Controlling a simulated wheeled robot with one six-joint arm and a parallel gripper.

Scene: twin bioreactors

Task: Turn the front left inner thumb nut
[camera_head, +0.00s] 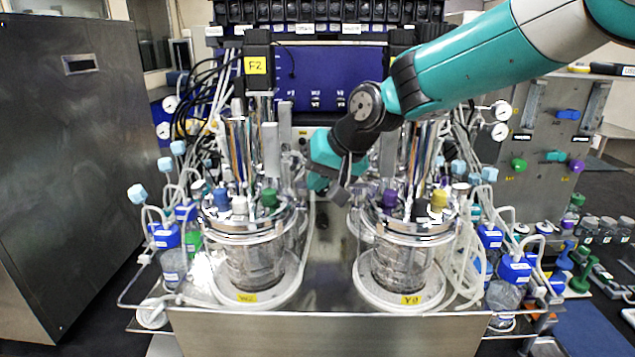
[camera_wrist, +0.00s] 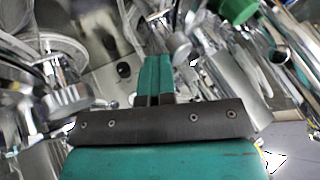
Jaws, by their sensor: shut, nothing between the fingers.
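The left glass vessel (camera_head: 250,262) stands on a round white base at the front left, under a metal head plate with blue, white and green caps. Its green cap (camera_head: 269,198) also shows at the top of the wrist view (camera_wrist: 236,9). My gripper (camera_head: 317,184) is just right of this head plate, between the two vessels. In the wrist view my gripper's teal fingers (camera_wrist: 155,70) are together and empty. A round silver knob (camera_wrist: 180,48) is just right of the fingertips, apart from them; I cannot tell whether it is the thumb nut. The nut is too small to make out in the head view.
The right vessel (camera_head: 400,268) stands close on the right, with purple and yellow caps. Tubes and blue-capped bottles (camera_head: 168,240) crowd the outer sides. A narrow strip of bare steel bench (camera_head: 325,260) lies between the vessels.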

